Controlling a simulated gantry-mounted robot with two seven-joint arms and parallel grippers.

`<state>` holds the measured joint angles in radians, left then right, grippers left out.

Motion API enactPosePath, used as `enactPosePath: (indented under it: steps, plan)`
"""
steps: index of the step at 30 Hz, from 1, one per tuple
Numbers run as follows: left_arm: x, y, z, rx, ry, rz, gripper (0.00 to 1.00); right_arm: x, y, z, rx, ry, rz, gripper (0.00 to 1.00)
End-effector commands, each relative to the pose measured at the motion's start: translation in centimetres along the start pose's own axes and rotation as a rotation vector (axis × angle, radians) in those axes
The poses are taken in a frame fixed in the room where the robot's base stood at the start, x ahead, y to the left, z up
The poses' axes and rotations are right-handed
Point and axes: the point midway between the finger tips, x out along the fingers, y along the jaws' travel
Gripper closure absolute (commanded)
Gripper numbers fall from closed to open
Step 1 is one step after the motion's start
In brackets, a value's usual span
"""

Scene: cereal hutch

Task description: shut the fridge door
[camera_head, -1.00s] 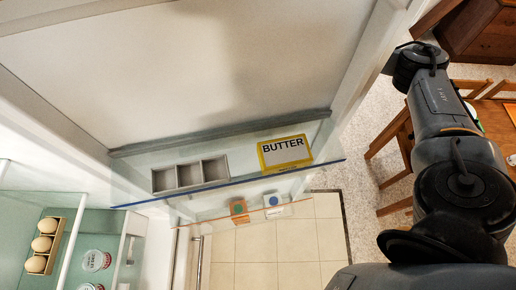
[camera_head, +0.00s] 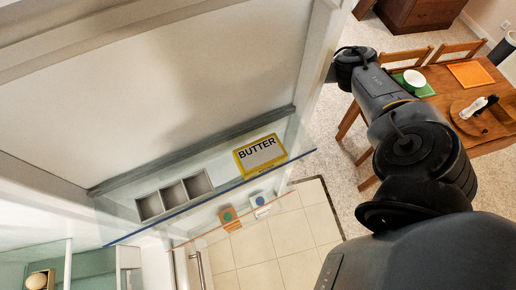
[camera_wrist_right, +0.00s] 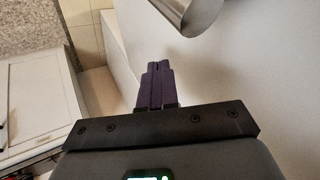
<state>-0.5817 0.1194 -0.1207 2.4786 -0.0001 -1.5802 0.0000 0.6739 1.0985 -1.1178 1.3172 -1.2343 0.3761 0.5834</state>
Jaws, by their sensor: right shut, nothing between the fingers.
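The fridge door (camera_head: 150,100) stands open in the head view, its white inner side facing me. Its clear shelf holds a yellow-edged butter pack (camera_head: 260,153) and a grey divided tray (camera_head: 174,198). The fridge interior (camera_head: 92,268) shows at the lower left, with part of an egg holder (camera_head: 40,280). My right arm reaches along the right of the door; its gripper is hidden there. In the right wrist view my right gripper (camera_wrist_right: 156,68) is shut and empty, beside a pale smooth panel (camera_wrist_right: 240,70), with a metal bar (camera_wrist_right: 190,14) above. Contact is unclear. My left gripper is out of view.
Tiled floor (camera_head: 275,245) is clear below the door. A white surface (camera_wrist_right: 35,95) lies left in the wrist view.

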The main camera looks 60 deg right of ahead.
Motion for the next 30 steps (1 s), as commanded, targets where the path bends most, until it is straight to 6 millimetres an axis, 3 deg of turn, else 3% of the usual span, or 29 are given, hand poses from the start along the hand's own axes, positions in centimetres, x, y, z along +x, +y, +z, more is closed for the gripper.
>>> enactPosePath:
  steps: [3, 9, 30]
  plan:
    - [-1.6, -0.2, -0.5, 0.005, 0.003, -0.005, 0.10, 0.2, -1.6, 0.0, 0.002, -0.002, -0.002, 1.00]
    - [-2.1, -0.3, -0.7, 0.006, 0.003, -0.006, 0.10, 0.9, -2.5, 0.0, 0.001, 0.000, 0.000, 1.00]
    - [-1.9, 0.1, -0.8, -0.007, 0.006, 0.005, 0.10, 1.3, -2.2, -0.4, 0.011, 0.006, 0.006, 1.00]
